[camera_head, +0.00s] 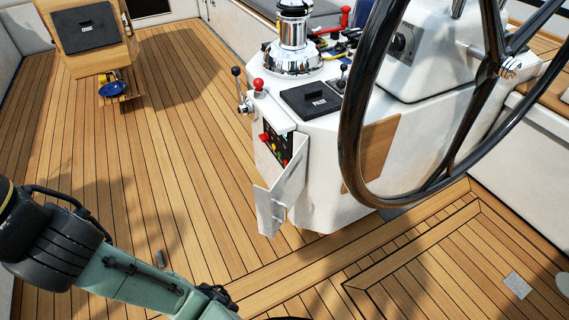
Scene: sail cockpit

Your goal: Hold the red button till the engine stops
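A small dark control panel (275,143) sits in the side of the white console, behind an open white flap door (280,196). A red button (264,137) shows at the panel's upper left. A second small red spot (285,162) shows lower right, with yellow between; these are too small to read. My arm reaches in from the lower left, low in the picture and left of the panel, well apart from it. Its end runs out at the bottom edge, so my gripper's fingers are not seen.
The open flap juts out left of the console. Above it are a red-knobbed lever (258,86), a black-knobbed lever (238,86) and a chrome winch (293,45). A large black steering wheel (350,130) stands right. The teak deck (185,130) left of the console is mostly clear.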

